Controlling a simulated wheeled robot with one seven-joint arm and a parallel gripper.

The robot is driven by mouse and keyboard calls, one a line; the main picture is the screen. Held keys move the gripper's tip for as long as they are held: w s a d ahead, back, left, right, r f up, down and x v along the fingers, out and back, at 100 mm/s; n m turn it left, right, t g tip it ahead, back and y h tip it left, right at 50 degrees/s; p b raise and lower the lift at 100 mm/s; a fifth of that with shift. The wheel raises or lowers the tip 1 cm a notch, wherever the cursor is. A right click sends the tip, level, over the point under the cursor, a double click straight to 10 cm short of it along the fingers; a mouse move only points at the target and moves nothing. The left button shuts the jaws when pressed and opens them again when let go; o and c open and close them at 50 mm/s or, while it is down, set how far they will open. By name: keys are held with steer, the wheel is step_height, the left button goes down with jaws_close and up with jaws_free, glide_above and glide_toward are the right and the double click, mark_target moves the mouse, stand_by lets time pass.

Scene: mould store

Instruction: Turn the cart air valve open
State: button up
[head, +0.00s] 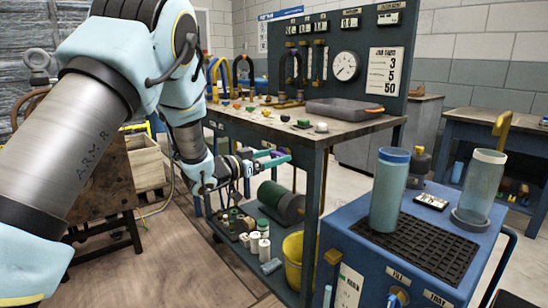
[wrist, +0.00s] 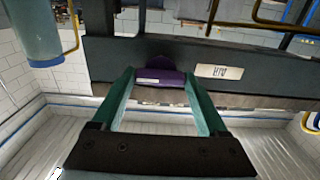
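The blue cart (head: 345,240) stands at the lower right of the head view. Its front face carries an orange-yellow knob (head: 398,297) below small white labels, cut by the picture's bottom edge. Another orange-yellow part (head: 333,257) is at its left corner. I cannot tell which is the air valve, or its setting. My gripper (head: 284,158) is far from these, left of the cart and in front of the workbench. In the wrist view, its teal fingers (wrist: 160,75) have a purple labelled piece (wrist: 162,78) between them, touching both sides as far as I can see.
The workbench (head: 345,128) has clamps, a grey case (head: 345,108) and a gauge panel behind. A blue-rimmed cylinder (head: 389,190) and a pale-rimmed one (head: 480,185) stand on the cart top. A yellow bucket (head: 293,258) is by the bench's lower shelf.

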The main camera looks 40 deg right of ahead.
steer(key=c, duration=0.9)
steer(key=shift+o, duration=0.2)
steer(key=shift+m+b, duration=0.35)
steer(key=shift+m, duration=0.05)
steer(key=m+b, duration=1.7)
steer(key=shift+f+b, duration=0.15)
steer(key=shift+b, duration=0.2)
steer(key=o, duration=1.3)
